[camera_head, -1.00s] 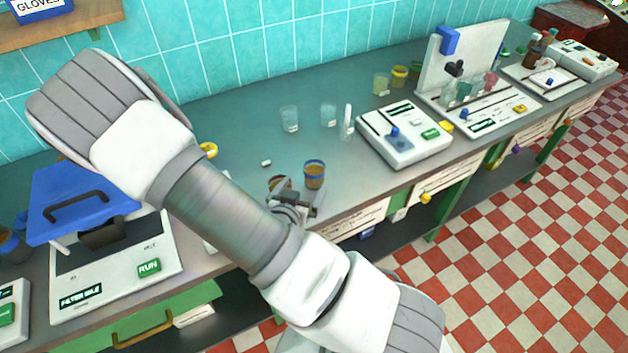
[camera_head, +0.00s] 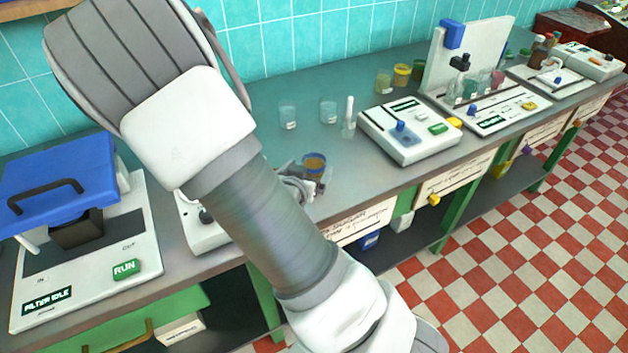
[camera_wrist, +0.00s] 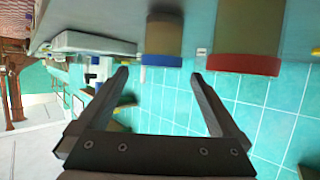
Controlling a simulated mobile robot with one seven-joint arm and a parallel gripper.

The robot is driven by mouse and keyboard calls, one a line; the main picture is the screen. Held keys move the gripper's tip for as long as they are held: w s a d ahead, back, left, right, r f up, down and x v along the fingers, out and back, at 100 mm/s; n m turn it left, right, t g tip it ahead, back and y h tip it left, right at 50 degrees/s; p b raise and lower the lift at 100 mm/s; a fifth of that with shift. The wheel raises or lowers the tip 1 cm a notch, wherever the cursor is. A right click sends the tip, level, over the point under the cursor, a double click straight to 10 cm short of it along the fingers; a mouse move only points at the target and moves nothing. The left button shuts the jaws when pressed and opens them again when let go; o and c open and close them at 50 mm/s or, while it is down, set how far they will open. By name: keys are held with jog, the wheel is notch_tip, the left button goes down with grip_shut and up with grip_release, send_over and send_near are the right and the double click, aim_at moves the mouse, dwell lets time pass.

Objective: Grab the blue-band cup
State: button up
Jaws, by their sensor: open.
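The blue-band cup (camera_head: 314,164), filled with something brown, stands upright on the grey counter near its front edge. In the wrist view, which is upside down, the blue-band cup (camera_wrist: 163,40) appears just past my fingertips, lined up with the gap between them. My gripper (camera_wrist: 160,74) is open, with nothing between its fingers. In the head view my gripper (camera_head: 300,184) is beside the cup, partly hidden by my arm. A red-band cup (camera_wrist: 246,40) stands beside the blue-band cup in the wrist view; my arm hides it in the head view.
Clear beakers (camera_head: 328,111) and a white machine (camera_head: 408,132) stand to the right on the counter (camera_head: 370,172). A blue-lidded filter machine (camera_head: 85,262) is at the left. Tiled wall lies behind. The counter right of the cup is clear.

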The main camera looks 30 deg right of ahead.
aim_at(317, 159)
jog(key=x, duration=0.3)
jog(key=shift+w+d+f, duration=0.1)
jog(key=shift+w+d, duration=0.05)
jog(key=shift+f+b+x, duration=0.15)
jog(key=shift+x, duration=1.2)
jog(key=shift+f+b+x, duration=0.15)
jog(key=shift+x, duration=1.25)
jog(key=shift+c, duration=0.3)
jog(key=c, duration=1.4)
